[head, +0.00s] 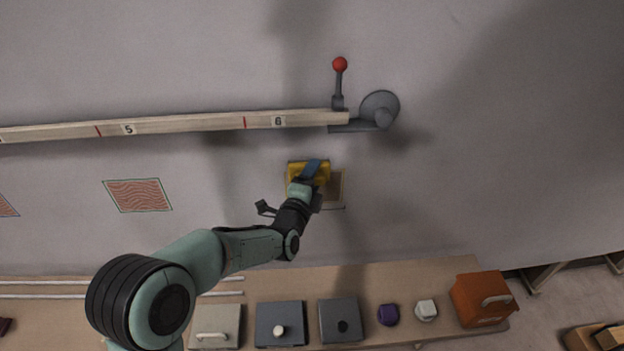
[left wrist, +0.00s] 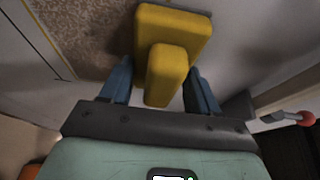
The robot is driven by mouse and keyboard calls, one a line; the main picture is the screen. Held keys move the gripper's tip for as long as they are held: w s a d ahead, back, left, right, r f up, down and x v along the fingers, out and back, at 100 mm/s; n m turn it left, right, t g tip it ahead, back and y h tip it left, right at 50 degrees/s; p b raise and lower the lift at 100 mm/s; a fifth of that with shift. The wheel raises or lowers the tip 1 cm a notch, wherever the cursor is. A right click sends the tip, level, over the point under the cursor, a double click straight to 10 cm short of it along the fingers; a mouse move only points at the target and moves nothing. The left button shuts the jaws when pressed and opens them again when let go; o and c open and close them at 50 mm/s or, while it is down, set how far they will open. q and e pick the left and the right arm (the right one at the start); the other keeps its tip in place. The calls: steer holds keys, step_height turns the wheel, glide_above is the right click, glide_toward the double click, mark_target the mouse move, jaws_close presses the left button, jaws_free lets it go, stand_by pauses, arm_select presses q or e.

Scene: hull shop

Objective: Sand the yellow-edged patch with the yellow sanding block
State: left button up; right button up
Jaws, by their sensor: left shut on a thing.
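The yellow sanding block (head: 296,168) is in my left gripper (head: 310,176), against or very near the grey hull wall. In the left wrist view, the blue fingers of the gripper (left wrist: 160,80) are shut on the handle of the block (left wrist: 180,22). In the left wrist view the patch (left wrist: 85,30) lies behind and left of the block. I cannot tell whether the block touches it. My right gripper is not in view.
A wooden batten (head: 190,123) with numbers runs above, ending at a red-knobbed lever (head: 340,66). A green-edged red patch (head: 138,195) is to the left. Below, a bench (head: 420,275) holds several boxes, a purple item (head: 388,315) and an orange case (head: 483,302).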

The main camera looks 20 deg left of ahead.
arm_select(q)
step_height(320, 180, down, 14)
steer(key=b, duration=0.9)
steer(key=shift+b, duration=0.4)
steer(key=shift+o, duration=1.3)
steer(key=shift+s, duration=0.1)
steer(key=shift+c, duration=1.3)
steer(key=shift+s+d+f, duration=0.1)
steer(key=shift+s, duration=0.05)
steer(key=shift+s+d, duration=0.2)
steer(key=shift+s, duration=0.15)
